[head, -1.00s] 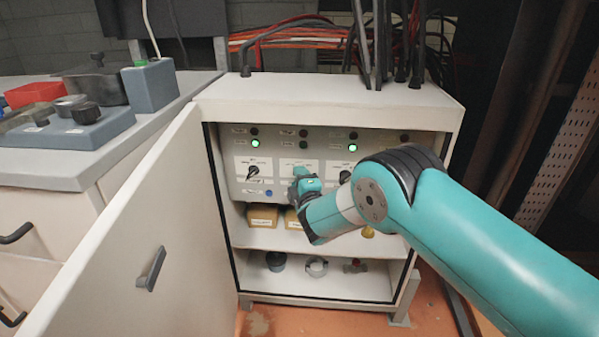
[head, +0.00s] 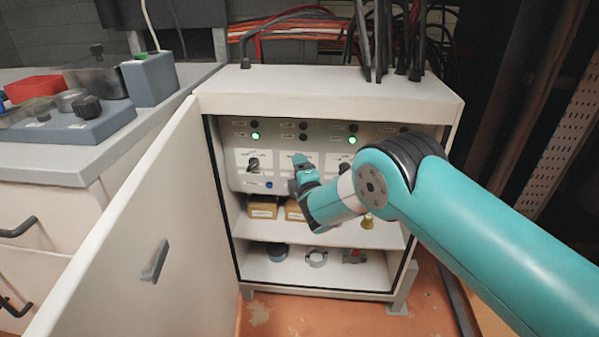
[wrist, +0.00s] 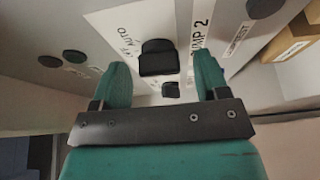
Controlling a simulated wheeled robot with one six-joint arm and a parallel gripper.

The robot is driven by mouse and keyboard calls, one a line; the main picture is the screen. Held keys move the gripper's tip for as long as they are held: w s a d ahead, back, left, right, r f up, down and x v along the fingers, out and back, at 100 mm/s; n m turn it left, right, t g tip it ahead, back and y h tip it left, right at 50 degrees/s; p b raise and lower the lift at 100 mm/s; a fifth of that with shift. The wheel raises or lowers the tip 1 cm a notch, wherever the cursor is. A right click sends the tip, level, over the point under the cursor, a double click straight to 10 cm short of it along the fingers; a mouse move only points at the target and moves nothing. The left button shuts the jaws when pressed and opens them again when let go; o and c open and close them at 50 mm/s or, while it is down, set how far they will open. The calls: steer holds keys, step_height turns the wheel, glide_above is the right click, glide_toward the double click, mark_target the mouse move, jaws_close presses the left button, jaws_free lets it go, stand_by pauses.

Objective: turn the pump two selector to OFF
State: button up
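The selector panel (head: 278,171) is inside the open cabinet. My gripper (head: 301,166) is at its middle position and hides the selector there in the head view. In the wrist view, a black selector knob (wrist: 158,58) lies between the two teal fingers of my gripper (wrist: 157,80), ahead of their tips. The fingers are apart, with visible gaps to the knob. A label ending in "2" shows beside the right finger, partly covered, and "AUTO" shows left of the knob. I cannot tell exactly where the knob points.
A left selector (head: 253,164) and a right selector (head: 344,168) flank the middle one. Green lamps glow at left (head: 255,135) and right (head: 353,141); the middle lamp (head: 303,138) is dark. The cabinet door (head: 130,235) stands open at left. Boxes sit on the shelf below.

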steer(key=b+v, duration=1.2)
steer(key=v, duration=0.5)
steer(key=shift+s+b, duration=0.2)
steer(key=shift+b, duration=0.1)
